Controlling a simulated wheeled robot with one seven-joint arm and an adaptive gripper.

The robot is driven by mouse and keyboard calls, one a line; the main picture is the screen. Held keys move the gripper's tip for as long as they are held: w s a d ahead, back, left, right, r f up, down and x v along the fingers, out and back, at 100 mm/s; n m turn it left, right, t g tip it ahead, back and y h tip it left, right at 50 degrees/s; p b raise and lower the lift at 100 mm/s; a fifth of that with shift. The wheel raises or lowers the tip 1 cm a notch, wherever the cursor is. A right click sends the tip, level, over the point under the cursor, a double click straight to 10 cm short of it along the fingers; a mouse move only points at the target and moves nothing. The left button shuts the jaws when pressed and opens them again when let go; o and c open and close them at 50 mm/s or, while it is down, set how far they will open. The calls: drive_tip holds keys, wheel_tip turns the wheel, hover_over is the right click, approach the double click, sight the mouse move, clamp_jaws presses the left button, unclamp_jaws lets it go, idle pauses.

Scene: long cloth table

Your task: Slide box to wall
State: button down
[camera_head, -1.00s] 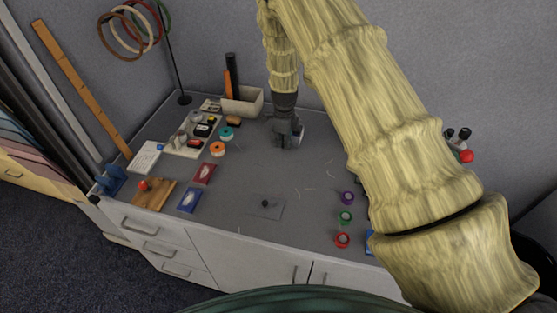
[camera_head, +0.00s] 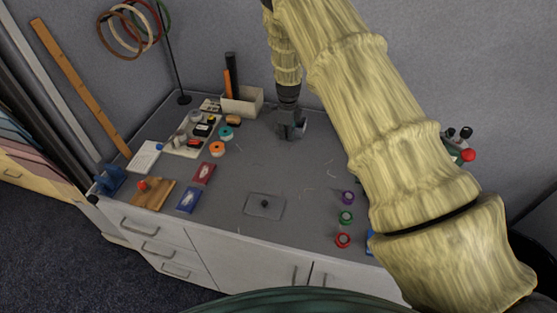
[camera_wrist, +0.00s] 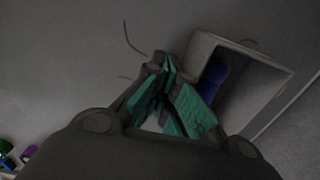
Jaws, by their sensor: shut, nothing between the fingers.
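A light-rimmed open box (camera_wrist: 203,47) lies just right of my fingers in the wrist view. Its inside is dark, with something blue in it. My gripper (camera_head: 291,133) is low over the back of the grey table, near the rear wall. In the wrist view its teal-padded fingers (camera_wrist: 170,75) are shut and empty, beside the box's left side. I cannot tell whether they touch it.
A cream bin (camera_head: 257,103) with black and orange cylinders stands left of my gripper. A tray (camera_head: 180,151) of small items lies further left. Purple, green and red rings (camera_head: 346,217) lie at front right. A flat plate with a dark knob (camera_head: 264,204) lies front centre.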

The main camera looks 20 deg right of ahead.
drive_tip(key=shift+w+d, duration=0.5)
drive_tip(key=shift+w, duration=0.25)
drive_tip(key=shift+w+d+b, duration=0.45)
drive_tip(key=shift+w+d, duration=0.3)
drive_tip(key=shift+w, duration=0.25)
drive_tip(key=shift+w+d+b, duration=0.45)
drive_tip(key=shift+w+d, duration=0.3)
drive_tip(key=shift+w, duration=0.2)
drive_tip(key=shift+a, duration=0.1)
drive_tip(key=shift+s, duration=0.15)
drive_tip(key=shift+s+a+p, duration=0.45)
drive_tip(key=shift+s+a, duration=0.15)
drive_tip(key=shift+s, duration=0.05)
drive_tip(key=shift+r, duration=0.1)
drive_tip(key=shift+r, duration=0.1)
